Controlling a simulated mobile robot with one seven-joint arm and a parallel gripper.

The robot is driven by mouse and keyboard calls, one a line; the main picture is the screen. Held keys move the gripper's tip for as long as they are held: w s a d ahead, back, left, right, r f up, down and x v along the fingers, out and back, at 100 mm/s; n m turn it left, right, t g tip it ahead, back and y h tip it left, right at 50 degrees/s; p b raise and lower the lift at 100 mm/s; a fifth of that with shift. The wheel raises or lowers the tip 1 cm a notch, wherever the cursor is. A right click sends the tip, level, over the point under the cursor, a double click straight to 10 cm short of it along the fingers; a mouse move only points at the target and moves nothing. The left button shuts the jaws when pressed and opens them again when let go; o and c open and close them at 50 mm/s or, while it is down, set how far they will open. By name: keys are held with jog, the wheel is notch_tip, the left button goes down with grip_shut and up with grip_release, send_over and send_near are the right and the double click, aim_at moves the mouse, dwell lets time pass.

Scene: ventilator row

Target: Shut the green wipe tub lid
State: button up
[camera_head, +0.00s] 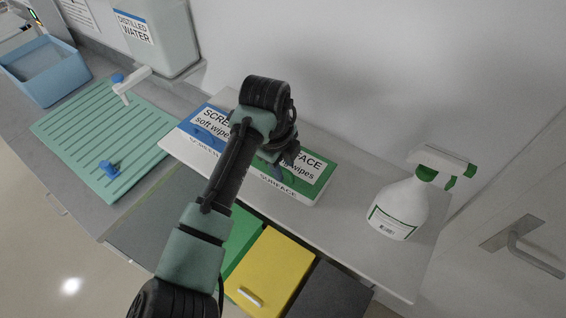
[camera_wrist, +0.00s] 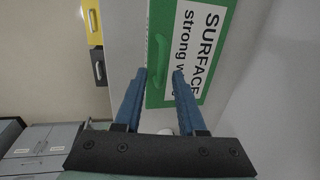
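The green wipe tub (camera_head: 319,184) stands on the pale shelf, with a white "SURFACE" label on its top and on its front. In the wrist view its green top (camera_wrist: 217,30) fills the upper middle, with a curved green tab (camera_wrist: 160,52) at its left side. The lid looks down, but I cannot tell whether it is fully shut. My gripper (camera_wrist: 160,74) is open and empty, with its two blue fingers reaching over the tub's near end. In the head view my wrist hides part of the tub's left side.
A blue-labelled wipe tub (camera_head: 200,132) stands directly left of the green one. A white spray bottle (camera_head: 398,208) stands to the right on the shelf (camera_head: 345,230). A distilled water container (camera_head: 165,40) is at the back left. Green and yellow bins (camera_head: 270,270) are below the shelf.

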jog(key=shift+r, duration=0.1)
jog(key=b+v, duration=0.4)
jog(key=v, duration=0.9)
jog(key=shift+w, duration=0.1)
jog(key=w+d+r+n+t+h+b, duration=0.1)
jog(key=w+d+r+n+t+h, duration=0.4)
jog(key=d+r+t, duration=0.45)
notch_tip(320, 180, up, 12)
jog(key=s+d+n+t+b, duration=0.1)
jog(key=n+t, duration=0.4)
jog(key=n, duration=0.2)
jog(key=s+a+r+n+t+y, duration=0.3)
jog(key=s+a+r+n+t, duration=0.2)
jog(key=s+r+n, duration=0.1)
jog(key=s+a+r+n+t+y+b, duration=0.1)
jog(key=s+a+r+n+t+y, duration=0.2)
jog(key=s, duration=0.7)
notch_tip(320, 180, up, 5)
jog(key=a+n+t, duration=0.2)
jog(key=n, duration=0.2)
jog(key=shift+s+r+t, duration=0.2)
jog(key=shift+s+t, duration=0.1)
jog(key=shift+t, duration=0.05)
